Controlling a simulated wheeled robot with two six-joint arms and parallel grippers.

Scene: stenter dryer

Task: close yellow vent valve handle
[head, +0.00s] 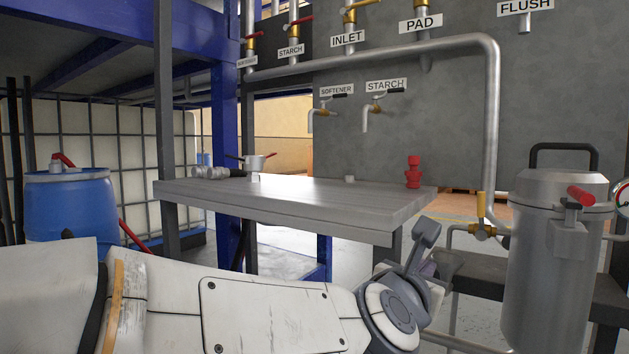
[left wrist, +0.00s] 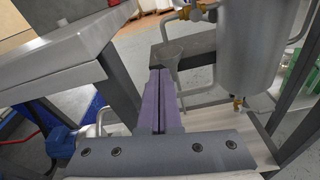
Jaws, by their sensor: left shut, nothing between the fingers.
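The yellow vent valve handle (head: 481,207) stands upright on a brass valve (head: 482,233) in the pipe left of the steel vessel. In the left wrist view a brass valve (left wrist: 186,13) shows at the top edge; I cannot tell the handle's pose there. My left gripper (head: 428,270) is low, left of and below the handle, mostly hidden behind my wrist in the head view. In the left wrist view its purple fingers (left wrist: 161,76) are closed together with nothing between them, apart from the valve. My right gripper is not in view.
A grey table (head: 300,200) holds a red fitting (head: 413,173). A dark bench (head: 480,268) lies under the valve. A blue drum (head: 70,205) is at the left.

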